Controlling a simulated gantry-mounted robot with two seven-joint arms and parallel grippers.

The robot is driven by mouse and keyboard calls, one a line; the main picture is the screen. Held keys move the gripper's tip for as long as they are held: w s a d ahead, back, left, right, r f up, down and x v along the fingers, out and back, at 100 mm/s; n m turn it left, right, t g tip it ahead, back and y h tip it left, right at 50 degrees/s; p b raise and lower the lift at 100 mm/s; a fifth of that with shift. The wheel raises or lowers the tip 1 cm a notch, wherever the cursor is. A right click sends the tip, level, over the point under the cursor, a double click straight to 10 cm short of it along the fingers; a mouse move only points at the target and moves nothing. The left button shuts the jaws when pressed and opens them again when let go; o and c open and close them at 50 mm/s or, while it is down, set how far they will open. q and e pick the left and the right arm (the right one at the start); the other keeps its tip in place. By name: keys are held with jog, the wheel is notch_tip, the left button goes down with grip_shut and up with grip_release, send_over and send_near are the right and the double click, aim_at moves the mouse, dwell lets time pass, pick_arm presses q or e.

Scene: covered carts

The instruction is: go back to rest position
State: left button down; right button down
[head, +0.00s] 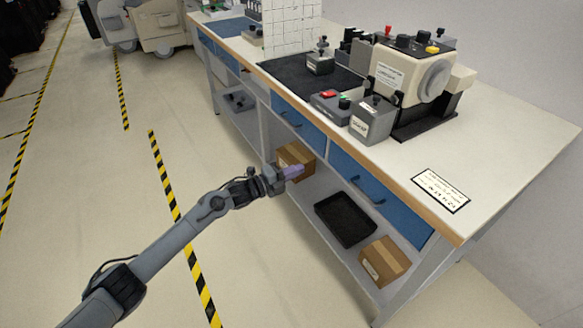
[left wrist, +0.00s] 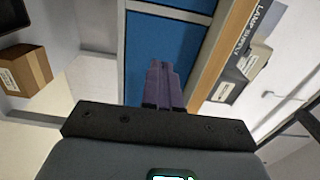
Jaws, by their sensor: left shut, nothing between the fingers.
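My left arm comes in from the lower left in the head view. Its gripper (head: 293,172), with purple fingers, is in front of the workbench (head: 490,130), near the open shelf below the drawers. In the left wrist view the purple fingers (left wrist: 165,84) are together and empty, with a blue drawer front (left wrist: 150,40) behind them. My right gripper is in neither view.
A cardboard box (head: 297,155) sits on the shelf just behind the left gripper. A black tray (head: 346,218) and another box (head: 384,262) are on the lower shelf. A cream machine (head: 408,75) stands on the benchtop. The floor to the left, with striped tape (head: 168,185), is clear.

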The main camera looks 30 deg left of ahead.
pick_arm(q)
jog(key=s+d+f+n+g+p, duration=0.2)
jog(key=s+d+f+p, duration=0.35)
jog(key=s+f, duration=0.4)
jog(key=s+d+r+n+y+p, duration=0.15)
jog(key=s+d+n+p, duration=0.25)
jog(key=s+d+p, duration=0.55)
jog(key=s+a+r+n+g+y+p, duration=0.1)
jog(key=s+a+r+n+g+y, duration=0.2)
jog(key=s+r+n+g, duration=0.65)
jog(key=s+a+r+n+g+y+p, duration=0.15)
jog(key=s+r+n+y, duration=0.35)
jog(key=s, duration=1)
notch_tip(320, 180, up, 36)
jog(key=n+h+p, duration=0.1)
jog(key=p, duration=3.7)
jog(key=shift+s+a+t, duration=0.25)
jog(key=shift+a+t, duration=0.05)
jog(key=shift+t, duration=0.1)
